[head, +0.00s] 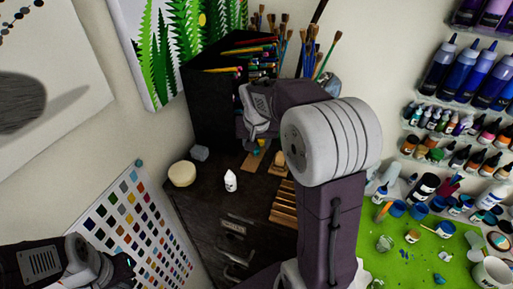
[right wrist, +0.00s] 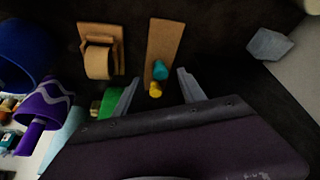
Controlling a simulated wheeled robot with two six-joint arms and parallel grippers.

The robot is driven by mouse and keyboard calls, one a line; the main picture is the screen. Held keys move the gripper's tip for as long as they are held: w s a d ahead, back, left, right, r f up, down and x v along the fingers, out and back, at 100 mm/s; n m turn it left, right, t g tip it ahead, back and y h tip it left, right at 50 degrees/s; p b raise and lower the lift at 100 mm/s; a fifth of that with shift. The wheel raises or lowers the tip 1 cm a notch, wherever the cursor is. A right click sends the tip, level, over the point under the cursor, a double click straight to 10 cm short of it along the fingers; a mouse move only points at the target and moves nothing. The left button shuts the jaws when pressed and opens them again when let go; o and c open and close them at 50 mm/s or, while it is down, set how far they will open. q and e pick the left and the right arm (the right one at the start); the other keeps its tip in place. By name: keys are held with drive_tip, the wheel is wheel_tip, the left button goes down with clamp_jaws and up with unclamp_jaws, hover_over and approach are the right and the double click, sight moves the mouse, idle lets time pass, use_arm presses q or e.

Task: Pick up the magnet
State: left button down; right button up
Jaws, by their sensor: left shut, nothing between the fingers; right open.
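In the right wrist view a wooden strip (right wrist: 163,40) lies on the dark desktop, with a teal cylinder (right wrist: 160,69) and a yellow cylinder (right wrist: 155,89) at its near end. I cannot tell for sure which thing is the magnet. My right gripper (right wrist: 158,76) is open, its fingers on either side of these two cylinders, with no visible grip. In the head view the right arm reaches over the desk and hides part of it; the wooden strip (head: 253,159) shows below it. My left gripper (head: 122,264) is at the lower left, away from the desk items, shut and empty.
A grey block (right wrist: 269,44) lies to the right in the wrist view, a wooden tape holder (right wrist: 99,58) to the left. On the desk stand a white bottle (head: 231,181), a cream disc (head: 182,174) and a dark pencil organiser (head: 205,95). Paint shelves (head: 450,110) line the right.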

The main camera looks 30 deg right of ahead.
sight(256, 151)
drive_tip(key=shift+x, duration=1)
drive_tip(key=shift+w+f, duration=0.25)
drive_tip(key=shift+f, duration=0.1)
drive_tip(key=shift+s+r, duration=0.1)
clamp_jaws()
use_arm(q)
drive_tip(key=shift+r, duration=0.6)
use_arm(e)
drive_tip(key=shift+s, duration=0.1)
